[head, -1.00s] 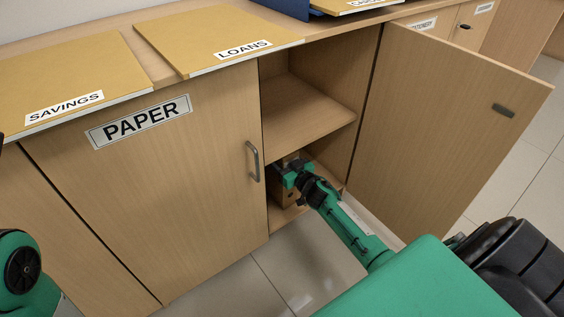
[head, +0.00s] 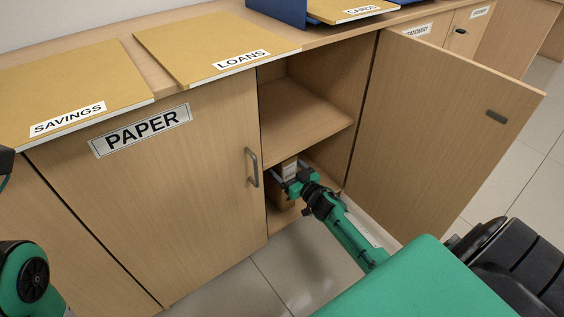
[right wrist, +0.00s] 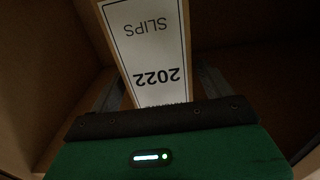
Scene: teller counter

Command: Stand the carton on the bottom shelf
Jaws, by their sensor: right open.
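The carton (head: 285,196) is a brown box standing on the bottom shelf (head: 283,217) of the open cupboard. In the right wrist view its white label (right wrist: 151,45) reads "2022" and "SLIPS", upside down. My right gripper (head: 289,172) is at the carton's near side, inside the cupboard's lower opening. It is open, with one finger to each side of the carton in the right wrist view. The gripper and wrist hide part of the carton in the head view. My left arm shows at the left edge, but its gripper is not clearly seen.
The middle shelf (head: 300,124) above is empty. The cupboard's right door (head: 435,130) stands wide open, and the closed PAPER door (head: 160,205) is to the left. LOANS (head: 205,45) and SAVINGS (head: 60,80) folders lie on the counter top.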

